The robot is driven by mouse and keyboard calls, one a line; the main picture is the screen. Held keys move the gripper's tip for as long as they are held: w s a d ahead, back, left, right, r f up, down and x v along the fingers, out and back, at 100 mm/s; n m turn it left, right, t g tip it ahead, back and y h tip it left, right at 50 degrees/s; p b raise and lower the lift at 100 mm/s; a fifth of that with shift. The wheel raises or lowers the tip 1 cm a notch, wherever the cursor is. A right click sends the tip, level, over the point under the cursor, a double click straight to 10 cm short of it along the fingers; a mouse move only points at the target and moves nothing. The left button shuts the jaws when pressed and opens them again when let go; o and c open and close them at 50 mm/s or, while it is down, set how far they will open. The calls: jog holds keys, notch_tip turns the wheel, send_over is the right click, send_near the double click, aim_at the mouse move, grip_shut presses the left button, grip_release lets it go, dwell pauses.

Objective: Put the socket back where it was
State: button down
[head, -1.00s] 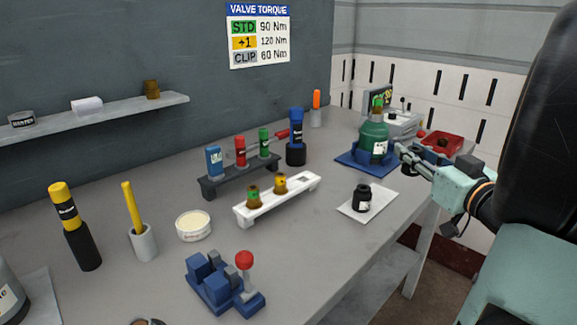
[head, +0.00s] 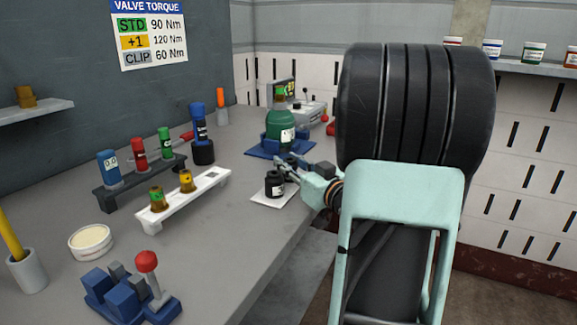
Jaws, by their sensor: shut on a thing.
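My gripper (head: 284,163) is shut on a small dark thing at its fingertips. It is too small and too covered to tell if it is the socket. The gripper is just above and behind a black labelled jar (head: 275,185), which stands on a white mat (head: 262,198). I cannot tell if they touch. Blue (head: 109,168), red (head: 139,154) and green (head: 166,143) cylinders stand upright in a dark rack (head: 122,199). Green-banded (head: 157,200) and yellow-banded (head: 186,181) brass pieces stand on a white rack (head: 214,184) in front.
A green bottle (head: 280,133) sits in a blue holder (head: 254,152) behind my gripper. A blue-and-black tool (head: 202,135) stands left of it. A blue fixture with a red-knobbed lever (head: 132,290) is at the front. The bench's right edge is close to my arm.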

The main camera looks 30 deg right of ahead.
jog(key=c, duration=1.9)
grip_release()
jog(key=shift+r, duration=0.15)
jog(key=s+p, duration=0.1)
jog(key=s, duration=1.1)
jog(key=shift+p, duration=0.4)
